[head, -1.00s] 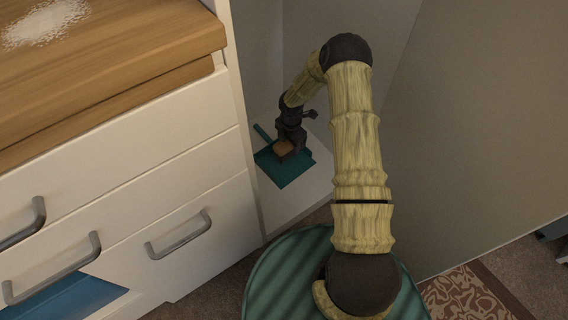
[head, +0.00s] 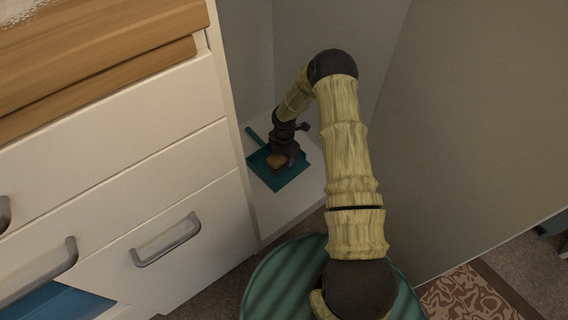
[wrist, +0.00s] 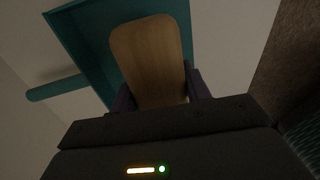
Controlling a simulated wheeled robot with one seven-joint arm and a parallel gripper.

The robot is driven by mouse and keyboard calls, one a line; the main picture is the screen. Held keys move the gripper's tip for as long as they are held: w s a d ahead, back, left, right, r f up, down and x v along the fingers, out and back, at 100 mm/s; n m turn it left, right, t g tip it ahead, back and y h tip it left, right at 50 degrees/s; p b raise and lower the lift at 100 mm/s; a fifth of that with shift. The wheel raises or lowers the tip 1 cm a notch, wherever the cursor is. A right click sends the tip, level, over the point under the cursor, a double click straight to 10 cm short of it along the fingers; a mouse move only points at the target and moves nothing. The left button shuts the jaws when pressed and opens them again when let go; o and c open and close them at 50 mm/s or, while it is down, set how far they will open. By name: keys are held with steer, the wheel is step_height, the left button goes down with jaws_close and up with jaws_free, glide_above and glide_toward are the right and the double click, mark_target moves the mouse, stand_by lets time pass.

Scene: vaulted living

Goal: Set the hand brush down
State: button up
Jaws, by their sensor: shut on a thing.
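The hand brush (head: 276,161) shows as a small wooden block over a teal dustpan (head: 291,178). In the wrist view the wooden brush (wrist: 150,55) lies between the two dark fingers of my gripper (wrist: 160,92). My gripper (head: 283,158) is shut on the brush. The dustpan (wrist: 75,38) is behind the brush in the wrist view, with its handle (wrist: 57,88) out to the left. The underside of the brush is hidden, and I cannot tell whether it touches the dustpan.
The dustpan lies on a white surface (head: 290,208) inside a narrow recess. A white drawer cabinet (head: 110,150) with metal handles and a wooden top stands to the left. A plain panel (head: 470,130) rises to the right. A patterned rug (head: 462,300) lies at lower right.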

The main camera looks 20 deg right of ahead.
steer(key=shift+f+b, duration=1.25)
steer(key=shift+f, duration=0.6)
steer(key=shift+f, duration=0.1)
steer(key=o, duration=0.9)
steer(key=shift+o, duration=0.2)
step_height(320, 180, up, 12)
steer(key=p, duration=0.7)
steer(key=shift+f+p, duration=0.15)
steer(key=shift+p, duration=0.2)
steer(key=shift+r, duration=0.25)
